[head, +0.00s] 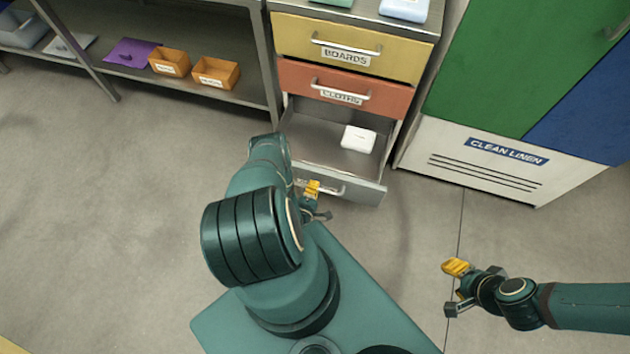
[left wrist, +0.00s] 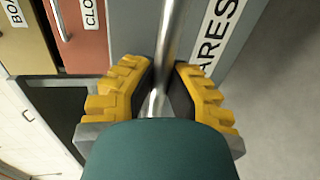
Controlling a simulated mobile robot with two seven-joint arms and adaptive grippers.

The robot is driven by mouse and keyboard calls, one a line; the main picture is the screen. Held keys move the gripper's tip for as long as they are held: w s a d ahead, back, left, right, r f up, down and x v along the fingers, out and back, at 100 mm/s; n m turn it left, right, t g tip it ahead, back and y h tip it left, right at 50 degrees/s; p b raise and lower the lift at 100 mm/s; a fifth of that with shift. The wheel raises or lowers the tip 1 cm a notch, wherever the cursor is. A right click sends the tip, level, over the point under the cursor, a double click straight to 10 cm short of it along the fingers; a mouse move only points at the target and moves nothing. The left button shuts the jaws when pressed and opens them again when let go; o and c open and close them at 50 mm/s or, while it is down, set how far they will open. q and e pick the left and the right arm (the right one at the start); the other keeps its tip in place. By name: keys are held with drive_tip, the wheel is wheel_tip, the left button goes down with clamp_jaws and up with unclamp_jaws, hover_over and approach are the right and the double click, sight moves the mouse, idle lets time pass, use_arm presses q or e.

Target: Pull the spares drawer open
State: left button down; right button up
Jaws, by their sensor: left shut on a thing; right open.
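The grey spares drawer (head: 362,187) is the lowest drawer of the cabinet. It stands pulled out, with a white item (head: 358,138) visible inside it. Its front, with part of a label ending "ARES", shows in the left wrist view (left wrist: 235,25). My left gripper (head: 314,191) is at the drawer's bar handle (head: 333,191), partly hidden by my arm. In the left wrist view my left gripper (left wrist: 168,85) has its yellow fingers shut on the metal handle (left wrist: 170,40). My right gripper (head: 453,288) is open and empty over the floor at the right.
Above are the red cloths drawer (head: 375,97) and the yellow boards drawer (head: 400,64), both shut. A clean linen cabinet (head: 480,185) stands to the right. A shelf (head: 235,97) with orange bins (head: 216,72) is to the left. The floor in front is clear.

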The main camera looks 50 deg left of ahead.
use_arm(q)
drive_tip(key=shift+s+d, duration=0.2)
drive_tip(key=shift+s, duration=0.1)
drive_tip(key=c, duration=0.9)
unclamp_jaws()
drive_tip(key=shift+c, duration=0.2)
wheel_tip(320, 180, up, 10)
